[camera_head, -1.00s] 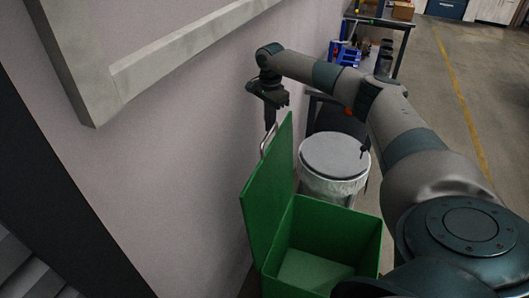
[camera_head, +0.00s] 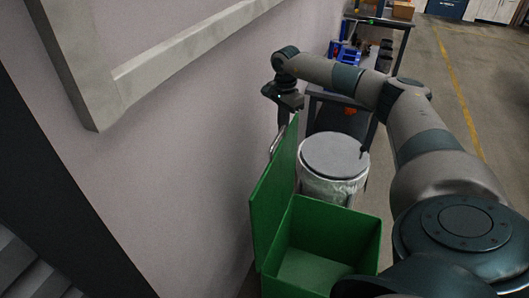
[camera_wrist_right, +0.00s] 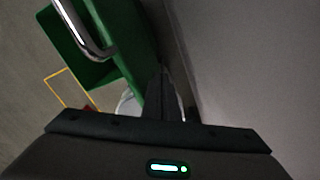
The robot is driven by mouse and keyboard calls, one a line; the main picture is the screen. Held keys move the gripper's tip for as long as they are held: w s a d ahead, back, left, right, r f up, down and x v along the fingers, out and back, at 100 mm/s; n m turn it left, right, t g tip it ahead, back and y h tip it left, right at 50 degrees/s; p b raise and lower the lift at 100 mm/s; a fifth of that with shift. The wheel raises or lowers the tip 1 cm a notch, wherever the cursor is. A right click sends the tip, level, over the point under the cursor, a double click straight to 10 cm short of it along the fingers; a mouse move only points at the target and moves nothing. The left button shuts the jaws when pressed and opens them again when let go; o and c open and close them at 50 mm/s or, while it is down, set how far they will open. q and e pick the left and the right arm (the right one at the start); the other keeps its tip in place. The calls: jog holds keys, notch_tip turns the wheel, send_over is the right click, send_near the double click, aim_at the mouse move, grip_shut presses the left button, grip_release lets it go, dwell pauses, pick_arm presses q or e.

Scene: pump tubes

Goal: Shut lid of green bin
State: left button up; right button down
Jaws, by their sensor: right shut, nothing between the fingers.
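The green bin (camera_head: 340,225) stands at the bottom centre of the head view, with its box open. Its green lid (camera_head: 274,190) stands up steeply on the wall side, leaning slightly towards the box. My right gripper (camera_head: 283,117) is shut and empty at the far upper corner of the lid, on the wall side. In the wrist view its fingers (camera_wrist_right: 165,80) point down between the lid and the wall; contact is hard to tell. My left gripper is out of view.
A grey wall (camera_head: 190,150) runs close along the left. A metal drum (camera_head: 333,165) with a grey top stands just behind the bin. A workbench (camera_head: 345,100) with blue items is farther back. Open floor (camera_head: 455,110) lies to the right.

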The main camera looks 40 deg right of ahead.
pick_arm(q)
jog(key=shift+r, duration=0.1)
pick_arm(e)
jog(key=s+d, duration=0.5)
jog(key=s, duration=0.5)
jog(key=shift+r, duration=0.4)
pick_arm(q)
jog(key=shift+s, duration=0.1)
pick_arm(e)
jog(key=shift+d, duration=0.1)
pick_arm(q)
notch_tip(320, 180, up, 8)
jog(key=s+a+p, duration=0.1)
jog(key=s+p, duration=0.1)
jog(key=p, duration=0.6)
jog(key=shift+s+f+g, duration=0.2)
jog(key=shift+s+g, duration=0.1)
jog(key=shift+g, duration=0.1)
pick_arm(e)
notch_tip(320, 180, up, 12)
